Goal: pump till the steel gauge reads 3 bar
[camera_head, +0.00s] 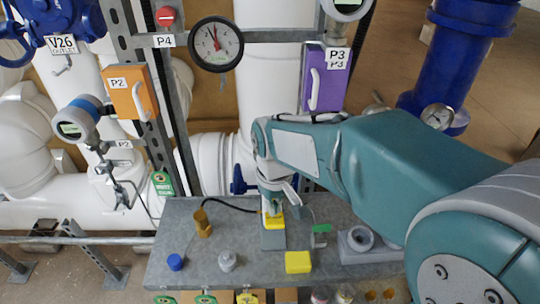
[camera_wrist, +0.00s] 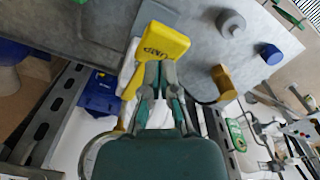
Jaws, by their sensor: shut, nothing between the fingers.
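A round gauge with a silvery rim (camera_head: 437,117) sits on the blue pipe at the right; its face is too small to read. My gripper (camera_head: 271,208) is low over the grey bench, shut and empty, just above a yellow part on a grey block (camera_head: 272,240). In the wrist view my gripper's fingers (camera_wrist: 160,82) are together, close to a yellow lettered piece (camera_wrist: 163,42) with a yellow arm running down beside them. Its lettering looks like "PUMP". I cannot tell whether the fingers touch it.
A black-rimmed gauge (camera_head: 215,44) with a red needle hangs by the P4 tag. The bench (camera_head: 180,235) carries a brass piece (camera_head: 203,224), a blue cap (camera_head: 175,262), a grey cap (camera_head: 227,261) and a yellow block (camera_head: 298,262). Orange P2 (camera_head: 125,93) and purple P3 (camera_head: 322,85) boxes stand behind.

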